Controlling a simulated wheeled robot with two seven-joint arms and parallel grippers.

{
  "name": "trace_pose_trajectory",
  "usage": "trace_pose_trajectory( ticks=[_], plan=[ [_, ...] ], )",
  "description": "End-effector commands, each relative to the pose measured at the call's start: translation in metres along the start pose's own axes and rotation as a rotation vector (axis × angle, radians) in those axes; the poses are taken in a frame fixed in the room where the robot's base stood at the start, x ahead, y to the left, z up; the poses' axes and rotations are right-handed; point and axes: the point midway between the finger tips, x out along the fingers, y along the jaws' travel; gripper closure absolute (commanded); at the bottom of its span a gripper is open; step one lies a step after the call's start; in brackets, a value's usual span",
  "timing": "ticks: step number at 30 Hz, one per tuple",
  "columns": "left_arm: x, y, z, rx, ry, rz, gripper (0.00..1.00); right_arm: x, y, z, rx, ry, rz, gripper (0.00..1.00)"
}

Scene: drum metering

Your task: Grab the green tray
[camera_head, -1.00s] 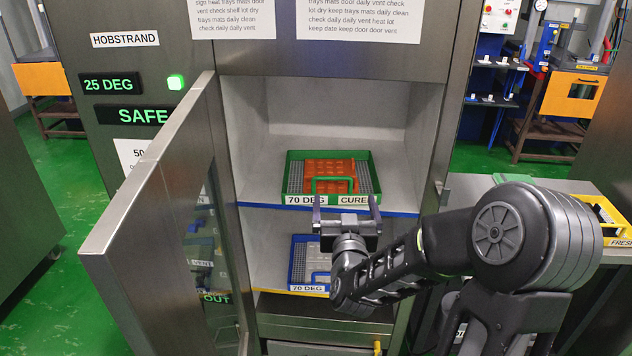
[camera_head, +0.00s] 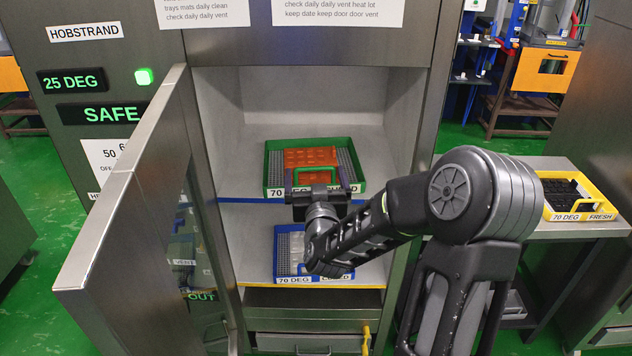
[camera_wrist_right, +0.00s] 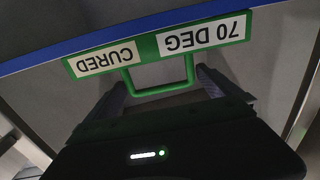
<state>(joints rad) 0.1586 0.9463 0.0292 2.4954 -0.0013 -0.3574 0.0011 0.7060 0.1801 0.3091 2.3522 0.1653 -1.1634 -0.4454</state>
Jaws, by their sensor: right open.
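The green tray (camera_head: 357,172) sits on the upper shelf of the open cabinet, with an orange mat (camera_head: 300,157) in it. Its front label strip reads 70 DEG CURED and a green loop handle sticks out at the front. The handle (camera_wrist_right: 160,91) also shows in the right wrist view, with the label upside down. My right gripper (camera_head: 317,180) is open in front of the tray, its two fingers at either side of the handle. In the wrist view the fingers (camera_wrist_right: 163,82) flank the handle, with gaps that look small. My left gripper is not in view.
A blue tray (camera_head: 282,243) sits on the lower shelf beneath my right wrist. The open cabinet door (camera_head: 130,180) stands to the left. A yellow tray (camera_head: 551,214) labelled FRESH lies on a bench (camera_head: 553,165) at right. The cabinet's right wall is close to my forearm.

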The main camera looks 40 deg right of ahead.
Motion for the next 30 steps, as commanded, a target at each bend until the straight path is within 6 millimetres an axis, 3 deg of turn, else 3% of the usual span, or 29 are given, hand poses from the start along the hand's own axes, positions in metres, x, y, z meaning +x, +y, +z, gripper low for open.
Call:
trace_pose_trajectory(
  ticks=[9, 20, 30],
  plan=[
    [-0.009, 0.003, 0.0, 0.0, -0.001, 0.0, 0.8, 0.039, 0.0, 0.0, 0.001, -0.002, 0.0, 0.0],
    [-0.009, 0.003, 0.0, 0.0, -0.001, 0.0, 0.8, 0.043, 0.0, 0.0, 0.0, 0.0, -0.001, 0.0],
    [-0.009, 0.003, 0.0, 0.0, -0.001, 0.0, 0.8, 0.043, 0.0, 0.0, 0.0, 0.0, 0.0, 0.28]
  ],
)
